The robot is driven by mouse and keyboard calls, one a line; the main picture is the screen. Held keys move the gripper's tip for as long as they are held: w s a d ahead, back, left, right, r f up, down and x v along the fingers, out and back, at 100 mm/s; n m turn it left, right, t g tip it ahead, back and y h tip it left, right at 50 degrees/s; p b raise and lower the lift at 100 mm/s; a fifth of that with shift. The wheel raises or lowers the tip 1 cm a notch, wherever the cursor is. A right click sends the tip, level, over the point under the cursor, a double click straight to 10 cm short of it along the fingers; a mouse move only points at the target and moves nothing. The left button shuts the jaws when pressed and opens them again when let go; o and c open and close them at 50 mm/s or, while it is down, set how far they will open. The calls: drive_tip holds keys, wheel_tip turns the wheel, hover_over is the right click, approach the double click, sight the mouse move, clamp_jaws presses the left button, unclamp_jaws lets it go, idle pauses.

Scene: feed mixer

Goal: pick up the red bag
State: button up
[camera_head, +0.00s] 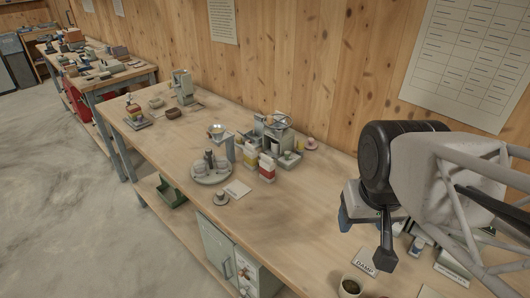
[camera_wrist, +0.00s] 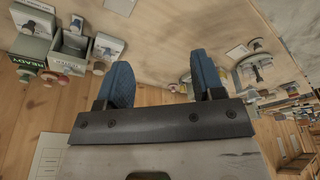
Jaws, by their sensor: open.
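A small red and white packet, likely the red bag (camera_head: 267,168), stands upright on the long wooden bench (camera_head: 315,215) in the head view. A similar yellow and white packet (camera_head: 249,152) stands just behind and left of it. My gripper (camera_wrist: 161,75) is open in the wrist view, its two blue fingers apart with nothing between them. In the head view my gripper hangs above the bench, well right of the red bag and apart from it. I cannot pick out the red bag for sure in the wrist view.
A round grey tray (camera_head: 212,176) with small vessels lies left of the packets. A grey machine (camera_head: 279,138) stands behind them. A cup (camera_head: 350,287) and a DAMP sign (camera_head: 366,265) are near my gripper. Bare bench lies between the packets and my gripper.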

drive_tip(key=m+t+y, duration=0.4)
drive_tip(key=m+y, duration=0.7)
drive_tip(key=m, duration=0.9)
hover_over(273, 169)
drive_tip(key=s, duration=1.1)
wheel_tip(273, 169, down, 12)
drive_tip(key=w+d+f+m+t, duration=0.1)
drive_tip(key=w+f+m, duration=0.1)
drive_tip(key=w+d+f+m+t+h, duration=0.1)
drive_tip(key=w+f+m, duration=0.1)
drive_tip(key=w+f, duration=0.1)
drive_tip(key=w+d+f+m+t, duration=0.1)
drive_tip(key=w+f+m, duration=0.1)
drive_tip(key=m, duration=0.1)
drive_tip(key=shift+w+d+f+h, duration=0.15)
drive_tip(key=shift+w+f+h, duration=0.1)
drive_tip(key=shift+f+h, duration=0.05)
drive_tip(key=shift+x, duration=1.25)
